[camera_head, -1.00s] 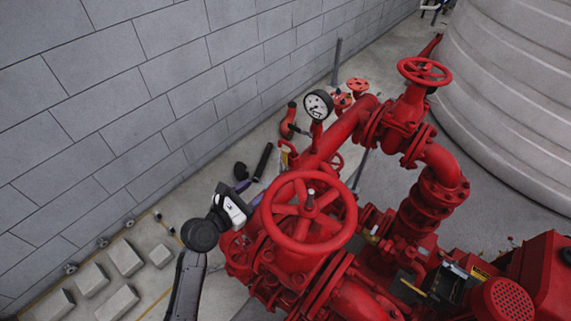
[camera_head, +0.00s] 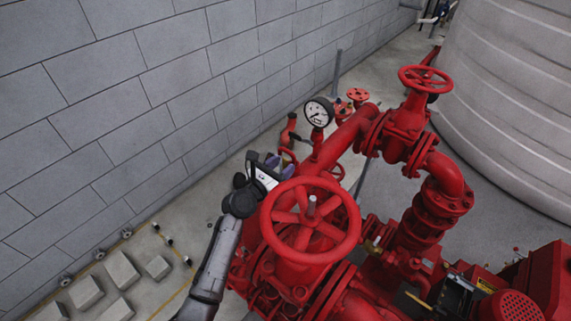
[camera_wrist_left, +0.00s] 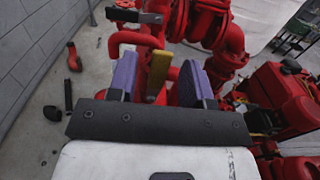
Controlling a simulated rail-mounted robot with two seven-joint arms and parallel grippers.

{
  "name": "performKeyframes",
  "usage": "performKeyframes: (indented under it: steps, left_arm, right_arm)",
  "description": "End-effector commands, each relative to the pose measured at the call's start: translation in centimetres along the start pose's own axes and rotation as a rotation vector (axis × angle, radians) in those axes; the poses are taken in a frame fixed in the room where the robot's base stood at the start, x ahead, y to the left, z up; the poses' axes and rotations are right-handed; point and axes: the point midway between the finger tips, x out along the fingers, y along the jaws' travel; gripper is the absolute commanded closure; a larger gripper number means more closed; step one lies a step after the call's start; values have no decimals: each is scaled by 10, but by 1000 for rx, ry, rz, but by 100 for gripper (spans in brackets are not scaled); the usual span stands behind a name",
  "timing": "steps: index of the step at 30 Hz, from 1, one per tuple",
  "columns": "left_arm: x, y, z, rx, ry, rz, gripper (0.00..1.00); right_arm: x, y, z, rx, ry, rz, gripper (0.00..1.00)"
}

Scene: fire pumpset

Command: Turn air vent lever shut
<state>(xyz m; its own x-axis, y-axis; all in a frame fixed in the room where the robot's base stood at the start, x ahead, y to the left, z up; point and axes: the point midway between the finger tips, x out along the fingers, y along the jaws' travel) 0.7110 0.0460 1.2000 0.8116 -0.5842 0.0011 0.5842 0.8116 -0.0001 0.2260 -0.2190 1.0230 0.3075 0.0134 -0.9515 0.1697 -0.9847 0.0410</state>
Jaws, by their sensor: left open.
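The air vent lever (camera_wrist_left: 161,66) is a small yellow handle on a red pipe, seen in the left wrist view between my finger pads. My left gripper (camera_wrist_left: 158,80) is open, with one purple pad on each side of the lever and a gap showing on both sides. I cannot tell how deep the lever lies between the pads. In the head view my left gripper (camera_head: 276,170) is behind and left of the large red handwheel (camera_head: 311,220). I cannot make out the lever there. My right gripper is in neither view.
A pressure gauge (camera_head: 319,112) stands on the red pipe just beyond the gripper. The grey block wall (camera_head: 130,110) runs along the left. Concrete blocks (camera_head: 122,270) lie on the floor at lower left. A large pale tank (camera_head: 510,110) stands at the right.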

Motion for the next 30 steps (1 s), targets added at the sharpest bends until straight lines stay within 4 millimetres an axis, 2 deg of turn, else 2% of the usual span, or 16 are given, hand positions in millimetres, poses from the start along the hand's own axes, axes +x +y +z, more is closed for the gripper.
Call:
performKeyframes:
  steps: [6,19,30]
  left_arm:
    - [16,0,0,0,0,-1,54]
    - [20,0,0,0,1,0,55]
    - [20,0,0,0,1,0,91]
  right_arm:
    - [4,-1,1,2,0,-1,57]
    - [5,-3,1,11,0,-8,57]
    - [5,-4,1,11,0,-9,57]
